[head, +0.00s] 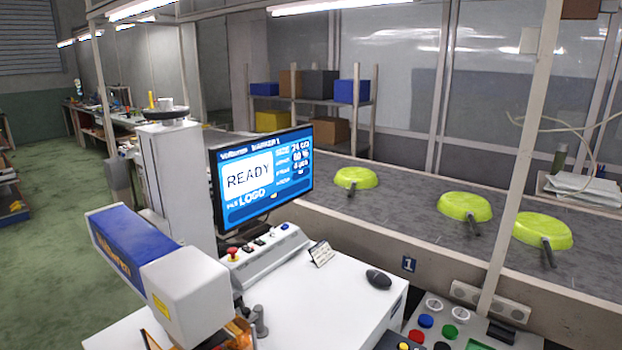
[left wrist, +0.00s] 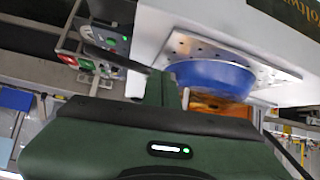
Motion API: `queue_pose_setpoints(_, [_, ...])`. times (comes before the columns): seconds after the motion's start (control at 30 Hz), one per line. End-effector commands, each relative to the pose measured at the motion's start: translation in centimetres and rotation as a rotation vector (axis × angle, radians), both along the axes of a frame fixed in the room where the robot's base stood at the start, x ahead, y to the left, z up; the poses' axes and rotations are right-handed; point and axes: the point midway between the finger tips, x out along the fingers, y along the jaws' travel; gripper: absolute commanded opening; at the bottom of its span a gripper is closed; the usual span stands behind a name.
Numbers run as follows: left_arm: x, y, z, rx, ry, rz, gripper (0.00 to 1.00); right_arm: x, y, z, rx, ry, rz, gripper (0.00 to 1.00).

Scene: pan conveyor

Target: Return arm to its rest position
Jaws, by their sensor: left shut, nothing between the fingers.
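My left gripper (left wrist: 164,88) shows in the left wrist view, its dark green body filling the lower part. Its fingers are shut with nothing between them. A blue round pan (left wrist: 212,76) is just beyond the fingers, against a perforated metal plate (left wrist: 275,70). I cannot tell whether the fingers touch the pan. Neither of my grippers is visible in the head view.
A blue and white marking machine (head: 190,285) stands at front left, beside a monitor (head: 262,178) reading READY. Three lime-green pans (head: 465,206) lie on the conveyor (head: 400,212) behind. A mouse (head: 378,278) and button panel (head: 455,325) are at front right.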

Motion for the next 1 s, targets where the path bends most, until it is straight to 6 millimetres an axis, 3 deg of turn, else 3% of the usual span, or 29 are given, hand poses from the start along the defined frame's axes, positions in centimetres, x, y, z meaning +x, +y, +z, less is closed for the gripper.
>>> queue_pose_setpoints(0.2, [-3.4,-0.8,-3.8,0.152,0.194,0.135,0.0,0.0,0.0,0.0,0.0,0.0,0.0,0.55])
queue_pose_setpoints(0.63, [-9.2,-2.1,-5.0,0.261,0.515,0.334,0.0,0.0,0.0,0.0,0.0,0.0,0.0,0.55])
queue_pose_setpoints(1.0, [-7.7,-2.2,-16.7,0.283,0.562,0.316,0.0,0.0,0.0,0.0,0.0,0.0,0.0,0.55])
